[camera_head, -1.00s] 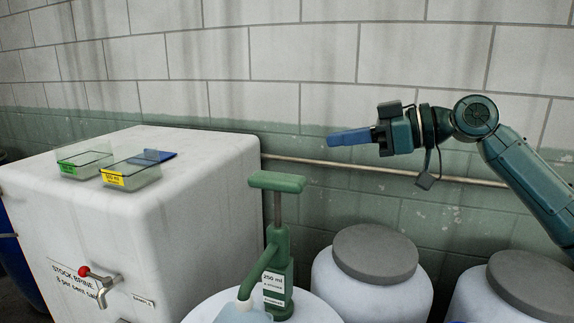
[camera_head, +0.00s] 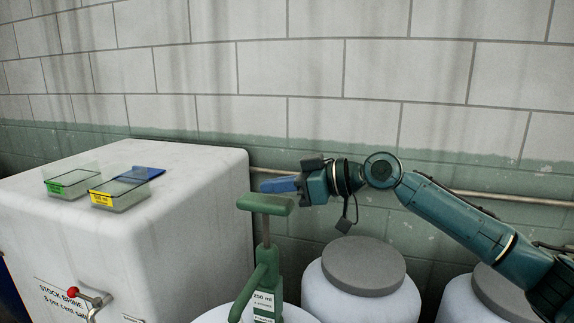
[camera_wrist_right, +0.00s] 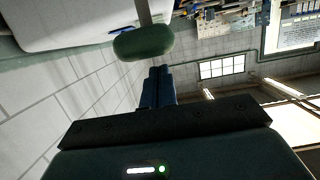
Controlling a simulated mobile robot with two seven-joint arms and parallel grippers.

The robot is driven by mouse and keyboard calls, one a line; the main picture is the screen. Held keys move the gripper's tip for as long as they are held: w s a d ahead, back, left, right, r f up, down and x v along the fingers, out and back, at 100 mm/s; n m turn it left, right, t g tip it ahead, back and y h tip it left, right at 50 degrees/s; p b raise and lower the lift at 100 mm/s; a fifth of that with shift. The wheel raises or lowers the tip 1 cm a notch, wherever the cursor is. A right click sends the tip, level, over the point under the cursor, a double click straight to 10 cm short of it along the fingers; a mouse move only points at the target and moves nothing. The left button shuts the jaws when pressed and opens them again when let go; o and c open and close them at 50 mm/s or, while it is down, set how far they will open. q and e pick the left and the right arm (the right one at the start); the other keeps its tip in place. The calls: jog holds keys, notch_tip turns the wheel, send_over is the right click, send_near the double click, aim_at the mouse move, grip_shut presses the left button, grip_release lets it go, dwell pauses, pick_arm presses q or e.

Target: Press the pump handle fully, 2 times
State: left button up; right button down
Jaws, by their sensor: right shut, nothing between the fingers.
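The green pump has a T-shaped handle (camera_head: 265,204) on a raised rod, above a green body (camera_head: 265,280) with a 250 ml label. My right gripper (camera_head: 264,186) is shut and empty. In the head view its blue fingers show just above and behind the handle's right half; whether they touch it I cannot tell. In the right wrist view the handle (camera_wrist_right: 143,42) shows beyond the shut blue fingertips (camera_wrist_right: 160,70), with a small gap in the picture. My left gripper is not in view.
A large white tank (camera_head: 190,200) stands left of the pump, with clear trays (camera_head: 120,192) on top and a red-knobbed tap (camera_head: 74,293). Grey-lidded white drums (camera_head: 363,268) stand to the right. A pipe (camera_head: 470,195) runs along the wall behind.

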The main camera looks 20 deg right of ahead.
aim_at(268, 228)
jog(key=shift+f, duration=0.6)
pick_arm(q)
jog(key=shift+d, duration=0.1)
